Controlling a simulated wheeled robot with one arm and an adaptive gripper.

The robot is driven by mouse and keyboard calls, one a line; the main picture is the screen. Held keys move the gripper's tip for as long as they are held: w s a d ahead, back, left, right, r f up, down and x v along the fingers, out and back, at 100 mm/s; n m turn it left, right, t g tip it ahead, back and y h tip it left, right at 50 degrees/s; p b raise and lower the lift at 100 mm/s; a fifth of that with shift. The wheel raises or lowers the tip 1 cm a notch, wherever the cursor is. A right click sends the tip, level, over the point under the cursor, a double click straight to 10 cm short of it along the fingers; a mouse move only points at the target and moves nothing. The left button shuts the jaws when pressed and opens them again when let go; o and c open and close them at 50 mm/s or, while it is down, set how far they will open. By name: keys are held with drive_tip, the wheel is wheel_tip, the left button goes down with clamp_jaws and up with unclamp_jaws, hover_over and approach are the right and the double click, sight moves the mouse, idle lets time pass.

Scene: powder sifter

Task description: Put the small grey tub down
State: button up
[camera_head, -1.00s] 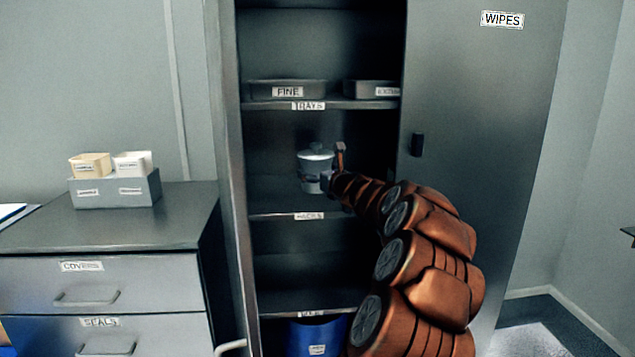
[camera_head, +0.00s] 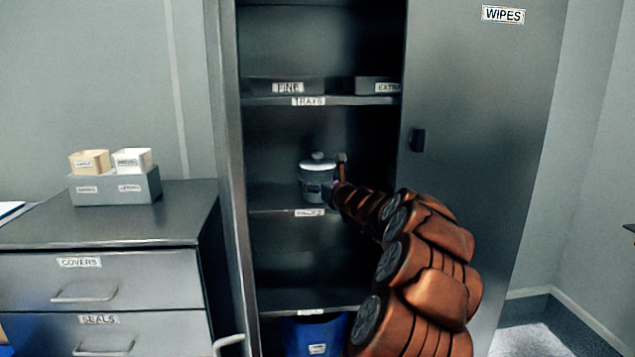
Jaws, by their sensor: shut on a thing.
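The small grey tub (camera_head: 316,180) with a pale knobbed lid (camera_head: 318,160) is inside the open cabinet, upright, low over the middle shelf (camera_head: 272,208). Its base is at about the level of the shelf; I cannot tell for sure whether it touches. My gripper (camera_head: 330,182) is shut on the tub from its right side. My orange arm reaches in from the lower right and hides the right part of the shelf.
The shelf above, labelled TRAYS (camera_head: 309,101), holds grey trays (camera_head: 287,87). A blue bin (camera_head: 316,338) stands below. The cabinet door (camera_head: 480,150) is open at right. At left, a drawer unit (camera_head: 95,225) bears a grey box with two small containers. The shelf left of the tub is clear.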

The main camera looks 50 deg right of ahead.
drive_tip(key=o, duration=1.4)
drive_tip(key=shift+f, duration=0.1)
drive_tip(key=shift+r+p, duration=0.35)
drive_tip(key=shift+r, duration=0.2)
drive_tip(key=shift+s+a, duration=0.1)
drive_tip(key=shift+s, duration=0.5)
drive_tip(key=v, duration=1.1)
drive_tip(key=shift+w+a, duration=0.1)
drive_tip(key=shift+a, duration=0.05)
drive_tip(key=shift+f, duration=0.1)
